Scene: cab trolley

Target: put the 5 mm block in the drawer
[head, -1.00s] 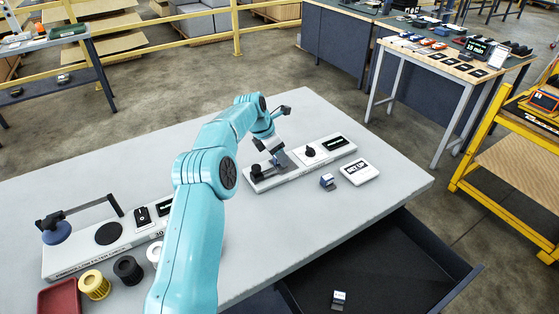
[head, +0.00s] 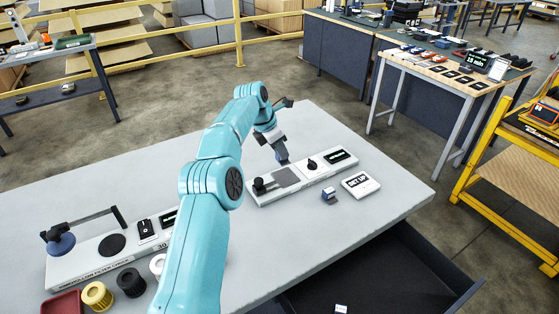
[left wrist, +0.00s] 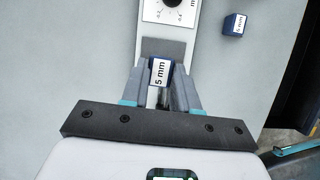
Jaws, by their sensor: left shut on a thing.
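The 5 mm block (left wrist: 160,72), dark blue with a white "5 mm" label, is between the fingers of my left gripper (left wrist: 163,85) in the left wrist view. In the head view the left gripper (head: 282,156) is at the far edge of a white gauge (head: 312,177), with the block apparently just above its grey pad. The open drawer (head: 395,272) is dark inside and lies below the table's right front edge. A small light-labelled block (head: 341,309) lies in it. My right gripper is not in view.
A second device (head: 95,255), a yellow ring (head: 97,295), a black ring (head: 131,282) and a red tray (head: 62,304) are at left.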

